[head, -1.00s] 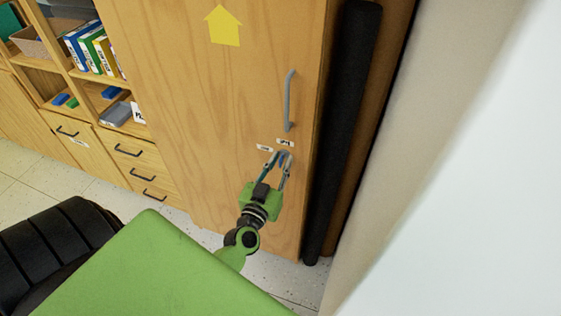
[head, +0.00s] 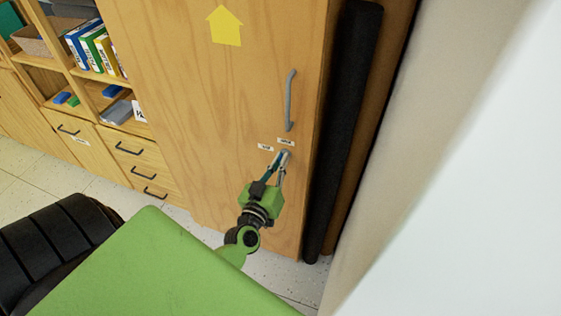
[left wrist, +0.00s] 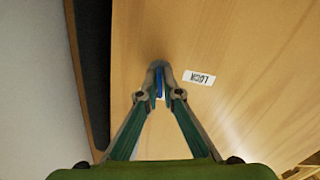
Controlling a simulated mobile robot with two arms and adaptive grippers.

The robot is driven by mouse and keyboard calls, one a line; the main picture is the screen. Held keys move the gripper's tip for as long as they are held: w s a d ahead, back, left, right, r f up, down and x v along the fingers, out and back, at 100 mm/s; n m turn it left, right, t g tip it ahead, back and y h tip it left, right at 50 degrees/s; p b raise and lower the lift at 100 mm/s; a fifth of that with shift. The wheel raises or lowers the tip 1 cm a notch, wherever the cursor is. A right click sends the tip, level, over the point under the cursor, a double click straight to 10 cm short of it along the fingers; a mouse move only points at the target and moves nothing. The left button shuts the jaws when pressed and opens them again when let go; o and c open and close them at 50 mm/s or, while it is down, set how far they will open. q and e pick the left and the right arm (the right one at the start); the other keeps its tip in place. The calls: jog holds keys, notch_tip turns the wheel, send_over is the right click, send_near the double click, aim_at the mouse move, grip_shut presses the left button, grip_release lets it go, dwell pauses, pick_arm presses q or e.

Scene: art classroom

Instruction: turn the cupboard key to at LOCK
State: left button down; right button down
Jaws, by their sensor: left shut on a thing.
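The tall wooden cupboard door (head: 215,120) has a grey vertical handle (head: 289,100) near its right edge. Below it are two small white labels, one at the left (head: 265,147) and one at the upper right (head: 286,141). In the left wrist view, the label reading LOCK (left wrist: 199,77) appears upside down, beside the fingertips. My left gripper (head: 283,155) is at the door just below the labels; it also shows in the left wrist view (left wrist: 160,72). It is shut on the blue key (left wrist: 159,84), mostly hidden between the fingertips. My right gripper is out of view.
A dark upright roll (head: 345,130) stands right of the cupboard, close to the gripper, with a pale wall (head: 420,170) beyond. Open shelves with books (head: 88,45) and drawers (head: 140,170) stand at the left.

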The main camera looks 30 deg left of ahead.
pick_arm(q)
jog(key=n, duration=0.3)
jog(key=shift+n, duration=0.4)
jog(key=n, duration=0.3)
jog(key=shift+f+n, duration=0.1)
jog(key=shift+n, duration=0.2)
jog(key=n, duration=0.3)
jog(key=shift+n, duration=0.3)
jog(key=shift+f+n+b, duration=0.1)
jog(key=shift+n+b, duration=0.4)
jog(key=shift+n, duration=1.3)
jog(key=c, duration=2.3)
grip_release()
jog(key=shift+s, duration=0.15)
